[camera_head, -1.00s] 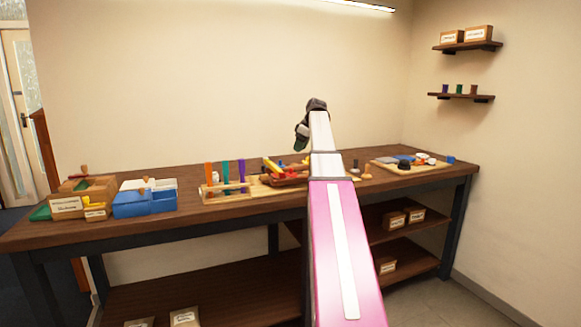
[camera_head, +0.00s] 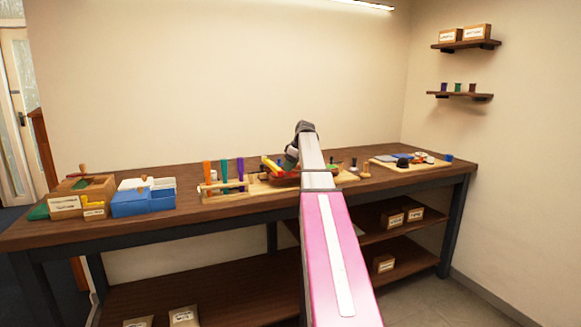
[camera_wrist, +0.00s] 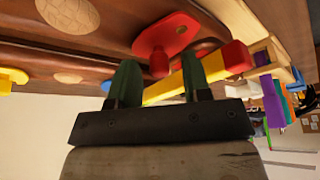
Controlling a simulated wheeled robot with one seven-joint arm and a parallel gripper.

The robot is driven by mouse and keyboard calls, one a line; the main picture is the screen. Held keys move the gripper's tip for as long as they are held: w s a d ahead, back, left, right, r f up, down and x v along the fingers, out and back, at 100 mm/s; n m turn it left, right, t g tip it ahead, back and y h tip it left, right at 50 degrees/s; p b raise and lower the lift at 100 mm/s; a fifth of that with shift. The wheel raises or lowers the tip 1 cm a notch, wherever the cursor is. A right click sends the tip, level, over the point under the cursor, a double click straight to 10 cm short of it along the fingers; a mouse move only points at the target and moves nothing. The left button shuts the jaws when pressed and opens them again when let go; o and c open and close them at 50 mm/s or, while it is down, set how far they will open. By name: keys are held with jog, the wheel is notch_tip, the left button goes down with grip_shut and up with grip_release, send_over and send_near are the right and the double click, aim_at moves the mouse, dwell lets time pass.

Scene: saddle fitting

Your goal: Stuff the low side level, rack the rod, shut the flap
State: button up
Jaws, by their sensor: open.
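In the wrist view my gripper (camera_wrist: 158,72) is open, its two green fingers apart. A yellow bar with a red end (camera_wrist: 180,84) lies across behind the fingers; contact cannot be told. Beyond it are a red piece with a rounded plate (camera_wrist: 166,36) and a brown saddle-like body (camera_wrist: 115,38) with tan oval patches (camera_wrist: 70,12). In the head view the yellow and red parts (camera_head: 270,166) sit mid-bench, left of my arm. My arm hides part of them and the fingertips. A wooden rack (camera_head: 226,194) holds upright orange, teal and purple rods.
On the bench (camera_head: 185,222), a blue bin (camera_head: 140,206) and a labelled wooden box (camera_head: 66,206) stand left. A light board (camera_head: 412,166) with small items lies right. Small knobbed pieces (camera_head: 365,172) stand right of my arm. Two wall shelves (camera_head: 466,45) hang at the right.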

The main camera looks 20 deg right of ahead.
grip_shut()
jog(key=shift+m, duration=0.3)
jog(key=m, duration=0.1)
jog(key=d+m+h, duration=0.1)
jog(key=m, duration=0.1)
jog(key=m+t, duration=0.1)
jog(key=shift+s+d+m+h, duration=0.15)
jog(key=shift+s+m+h, duration=0.15)
jog(key=m, duration=0.1)
jog(key=m+h, duration=0.1)
jog(key=m, duration=0.1)
jog(key=shift+s+d+m+t, duration=0.25)
jog(key=shift+d+m+t, duration=0.05)
jog(key=shift+d, duration=0.05)
jog(key=m+h, duration=0.1)
jog(key=m, duration=0.1)
jog(key=s+m+h, duration=0.1)
jog(key=m, duration=0.3)
jog(key=shift+s+d+h, duration=0.25)
jog(key=shift+d+h, duration=0.15)
jog(key=m, duration=0.2)
jog(key=s+m+g+h, duration=0.1)
jog(key=m, duration=0.1)
jog(key=m+g, duration=0.1)
jog(key=m, duration=0.1)
jog(key=shift+s+h, duration=0.25)
jog(key=shift+h, duration=0.05)
